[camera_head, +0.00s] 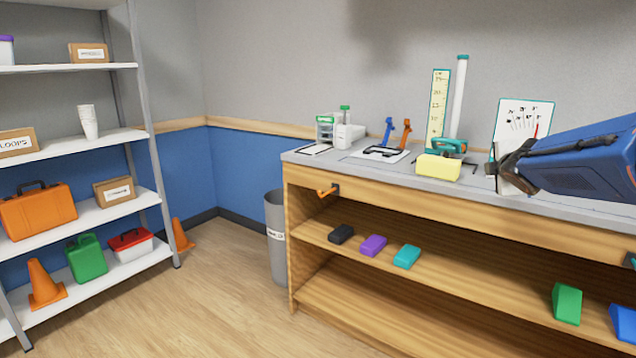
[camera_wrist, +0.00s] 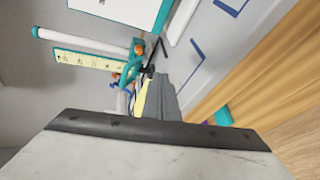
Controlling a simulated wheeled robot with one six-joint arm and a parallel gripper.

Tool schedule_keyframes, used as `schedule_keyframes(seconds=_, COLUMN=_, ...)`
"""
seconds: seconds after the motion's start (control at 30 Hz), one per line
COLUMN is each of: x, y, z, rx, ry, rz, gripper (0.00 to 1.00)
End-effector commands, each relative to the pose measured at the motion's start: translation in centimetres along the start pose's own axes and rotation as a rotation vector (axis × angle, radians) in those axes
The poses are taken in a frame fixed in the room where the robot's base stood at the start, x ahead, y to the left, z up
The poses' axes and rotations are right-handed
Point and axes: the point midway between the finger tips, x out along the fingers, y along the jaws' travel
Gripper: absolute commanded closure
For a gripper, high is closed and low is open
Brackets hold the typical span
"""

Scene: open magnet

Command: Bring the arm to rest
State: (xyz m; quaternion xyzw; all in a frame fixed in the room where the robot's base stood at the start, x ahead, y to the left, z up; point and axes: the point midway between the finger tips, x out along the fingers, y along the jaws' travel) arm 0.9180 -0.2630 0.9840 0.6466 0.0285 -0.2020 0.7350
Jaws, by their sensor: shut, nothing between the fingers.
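My arm, in blue casing, reaches in from the right of the head view. My gripper (camera_head: 494,168) is at its dark end, above the grey-topped workbench (camera_head: 480,196) and to the right of the yellow block (camera_head: 438,167). It looks shut and empty. In the wrist view, grey shut fingers (camera_wrist: 158,101) stand in front of the yellow block (camera_wrist: 141,98), which they partly hide. Whether the gripper touches the bench top cannot be told.
A white chart (camera_head: 521,118), a ruler board (camera_head: 438,108) and a white tube (camera_head: 459,95) stand on the bench near the arm. Coloured blocks lie on the shelf below. A grey bin (camera_head: 276,240) stands left of the bench. The floor (camera_head: 205,300) before the shelving is clear.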

Motion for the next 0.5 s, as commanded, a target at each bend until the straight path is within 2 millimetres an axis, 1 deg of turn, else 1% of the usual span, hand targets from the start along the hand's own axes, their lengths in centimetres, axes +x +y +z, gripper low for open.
schedule_keyframes(seconds=0.03, x=-1.2, y=-0.4, z=-0.2, rx=0.046, ry=-0.011, rz=-0.013, gripper=1.00)
schedule_keyframes(seconds=0.13, x=-3.8, y=-1.9, z=-0.7, rx=0.166, ry=-0.040, rz=-0.053, gripper=1.00)
schedule_keyframes(seconds=0.27, x=-8.3, y=-5.3, z=-1.5, rx=0.375, ry=-0.088, rz=-0.132, gripper=1.00)
schedule_keyframes(seconds=0.3, x=-9.8, y=-6.5, z=-1.9, rx=0.442, ry=-0.104, rz=-0.161, gripper=1.00)
schedule_keyframes(seconds=0.37, x=-12.0, y=-8.5, z=-2.5, rx=0.540, ry=-0.126, rz=-0.205, gripper=1.00)
schedule_keyframes(seconds=0.5, x=-17.2, y=-13.5, z=-4.1, rx=0.764, ry=-0.178, rz=-0.316, gripper=1.00)
